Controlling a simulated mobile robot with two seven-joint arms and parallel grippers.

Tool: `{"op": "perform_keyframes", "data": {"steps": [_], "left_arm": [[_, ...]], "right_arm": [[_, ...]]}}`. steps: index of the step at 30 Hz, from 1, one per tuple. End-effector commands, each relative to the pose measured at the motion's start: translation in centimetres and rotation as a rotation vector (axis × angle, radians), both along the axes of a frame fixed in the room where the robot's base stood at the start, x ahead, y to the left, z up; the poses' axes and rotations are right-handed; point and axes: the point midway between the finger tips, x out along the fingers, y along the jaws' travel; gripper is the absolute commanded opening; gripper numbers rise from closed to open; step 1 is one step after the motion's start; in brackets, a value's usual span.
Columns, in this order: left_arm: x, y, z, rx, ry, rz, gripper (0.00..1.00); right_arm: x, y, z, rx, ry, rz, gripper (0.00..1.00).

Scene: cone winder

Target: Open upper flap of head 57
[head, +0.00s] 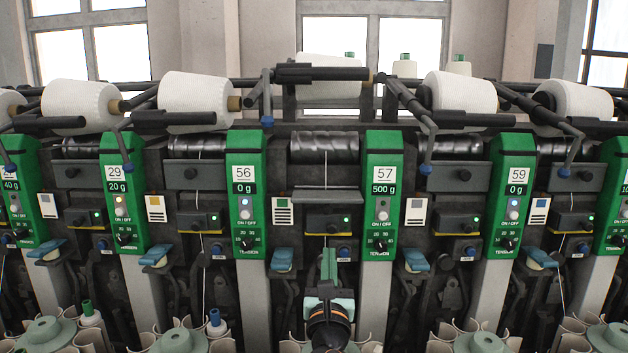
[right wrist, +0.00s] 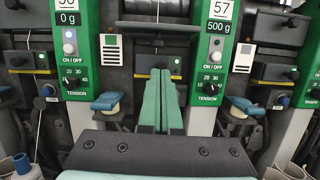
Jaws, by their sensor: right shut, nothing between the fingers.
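Head 57 has a green panel (head: 384,195) reading 57 and 500 g; the panel also shows in the right wrist view (right wrist: 213,60). Left of it, below the shiny drum (head: 324,147), a grey plate, the upper flap (head: 325,195), juts out with its edge toward me. The plate's edge also shows in the right wrist view (right wrist: 157,28). My right gripper (head: 329,252) is shut and empty, with its green fingers below the flap, in front of the lower box (head: 328,223). My left gripper is not in view.
Green panel 56 (head: 245,195) stands left and panel 59 (head: 508,195) right. Blue-topped levers (head: 283,258) stick out beside the gripper. A cone (head: 330,75) and its dark holder bar (head: 322,73) sit above head 57.

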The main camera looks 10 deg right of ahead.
Motion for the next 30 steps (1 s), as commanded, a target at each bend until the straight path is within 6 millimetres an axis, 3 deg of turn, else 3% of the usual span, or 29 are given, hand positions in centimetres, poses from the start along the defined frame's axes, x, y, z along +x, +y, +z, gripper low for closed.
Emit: {"op": "perform_keyframes", "data": {"steps": [3, 8, 27, 30], "left_arm": [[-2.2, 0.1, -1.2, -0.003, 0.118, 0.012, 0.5], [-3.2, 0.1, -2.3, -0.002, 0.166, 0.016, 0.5], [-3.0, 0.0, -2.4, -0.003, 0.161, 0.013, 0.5], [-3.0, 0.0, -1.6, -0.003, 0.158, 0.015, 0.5]], "right_arm": [[-1.3, -0.1, 0.0, -0.012, 0.052, 0.001, 0.0], [-1.5, -0.2, -0.4, -0.017, 0.071, 0.0, 0.0], [7.8, -2.8, 1.7, -0.015, 0.068, -0.001, 0.0], [7.7, -2.8, 3.8, -0.013, 0.065, 0.002, 0.0]]}}
